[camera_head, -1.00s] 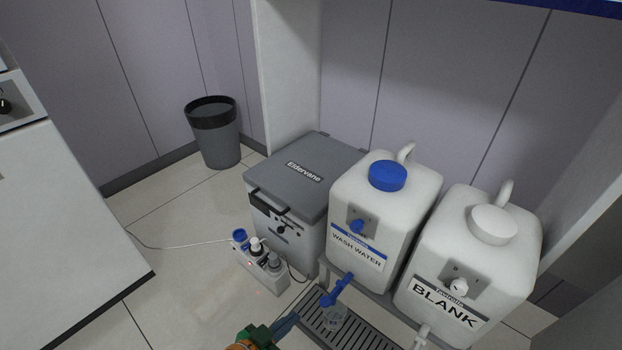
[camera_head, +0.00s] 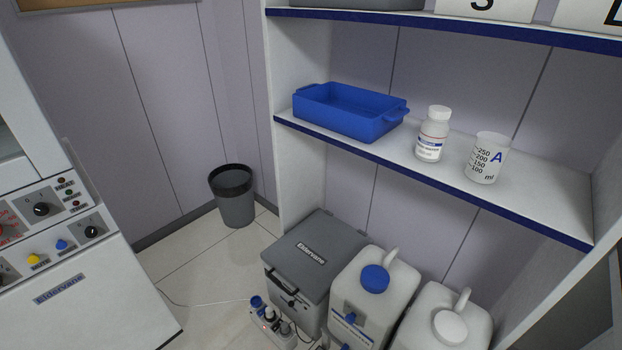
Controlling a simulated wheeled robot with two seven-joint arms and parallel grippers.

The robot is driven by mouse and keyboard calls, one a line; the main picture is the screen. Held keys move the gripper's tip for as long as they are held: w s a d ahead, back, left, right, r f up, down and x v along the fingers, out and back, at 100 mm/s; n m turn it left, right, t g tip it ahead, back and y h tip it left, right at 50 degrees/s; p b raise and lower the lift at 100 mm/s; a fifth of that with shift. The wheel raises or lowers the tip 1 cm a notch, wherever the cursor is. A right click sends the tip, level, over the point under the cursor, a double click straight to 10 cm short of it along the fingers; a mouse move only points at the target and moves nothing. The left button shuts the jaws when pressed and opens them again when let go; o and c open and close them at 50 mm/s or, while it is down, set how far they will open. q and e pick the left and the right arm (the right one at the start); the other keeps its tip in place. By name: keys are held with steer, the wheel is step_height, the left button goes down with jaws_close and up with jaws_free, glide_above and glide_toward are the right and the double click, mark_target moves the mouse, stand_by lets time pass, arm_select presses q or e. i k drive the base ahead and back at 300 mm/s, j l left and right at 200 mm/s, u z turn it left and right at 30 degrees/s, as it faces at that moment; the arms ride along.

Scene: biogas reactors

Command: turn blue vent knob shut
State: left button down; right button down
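Another blue knob (camera_head: 62,245) sits on the white machine's control panel at the left, beside a yellow knob (camera_head: 34,259). The lettering by these blue knobs is too small to read, so I cannot tell which is the vent knob. Neither of my grippers shows in the view.
A shelf (camera_head: 540,205) above the jugs holds a blue tray (camera_head: 345,128), a white bottle (camera_head: 432,135) and a beaker (camera_head: 486,158). A grey cooler box (camera_head: 315,255) and second white jug (camera_head: 432,315) stand below. A bin (camera_head: 235,205) stands behind open floor.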

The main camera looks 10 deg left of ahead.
mark_target(350, 317)
steer(key=k+j, duration=0.1)
steer(key=k, duration=0.75)
steer(key=k+j, duration=0.1)
steer(key=k, duration=0.75)
